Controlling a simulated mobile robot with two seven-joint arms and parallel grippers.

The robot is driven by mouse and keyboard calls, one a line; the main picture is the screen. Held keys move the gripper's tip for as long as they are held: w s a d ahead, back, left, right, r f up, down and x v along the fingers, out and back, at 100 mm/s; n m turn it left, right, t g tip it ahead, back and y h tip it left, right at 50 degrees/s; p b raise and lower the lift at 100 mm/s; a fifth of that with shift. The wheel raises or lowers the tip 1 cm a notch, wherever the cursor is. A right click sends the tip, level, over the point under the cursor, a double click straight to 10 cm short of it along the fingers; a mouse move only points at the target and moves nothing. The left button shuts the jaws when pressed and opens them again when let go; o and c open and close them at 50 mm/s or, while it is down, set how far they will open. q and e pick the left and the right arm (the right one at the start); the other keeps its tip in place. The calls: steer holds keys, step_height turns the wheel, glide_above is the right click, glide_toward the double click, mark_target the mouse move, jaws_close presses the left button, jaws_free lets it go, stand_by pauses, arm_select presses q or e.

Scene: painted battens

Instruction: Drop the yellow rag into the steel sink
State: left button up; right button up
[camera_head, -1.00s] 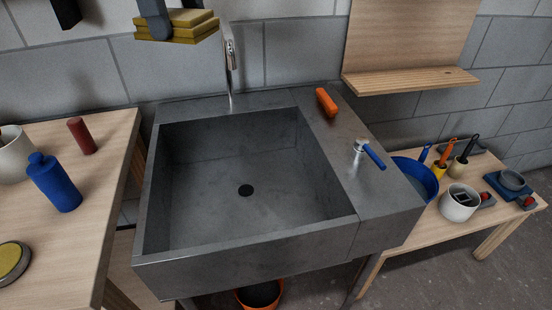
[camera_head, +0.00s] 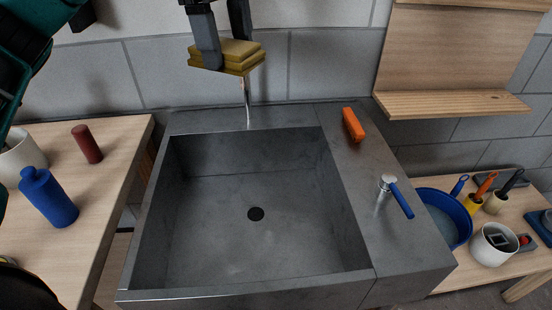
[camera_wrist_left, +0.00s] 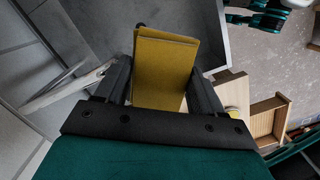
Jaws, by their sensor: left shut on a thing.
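The yellow rag (camera_head: 228,57) is a folded, layered pad held up in the air in front of the wall, above the back edge of the steel sink. My left gripper (camera_head: 224,50) is shut on it. The rag also shows between the two fingers in the left wrist view (camera_wrist_left: 163,70). The steel sink (camera_head: 342,200) is a grey, wide rectangular basin with a dark drain, and its basin is empty. The rag partly hides the tap behind it. My right gripper is not clearly seen.
A tap (camera_head: 247,100) rises at the sink's back. A blue bottle (camera_head: 50,198) and a red cylinder (camera_head: 87,144) stand on the left table. A wooden shelf (camera_head: 450,104) hangs at the right.

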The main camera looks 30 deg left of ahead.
arm_select(q)
steer(key=shift+f, duration=0.6)
steer(key=o, duration=1)
steer(key=shift+a+r, duration=0.3)
steer(key=shift+r, duration=1.85)
steer(key=shift+a+r, duration=0.25)
steer(key=shift+r, duration=1.85)
steer(key=shift+a+r, duration=0.3)
steer(key=shift+r, duration=1.85)
steer(key=shift+w, duration=0.1)
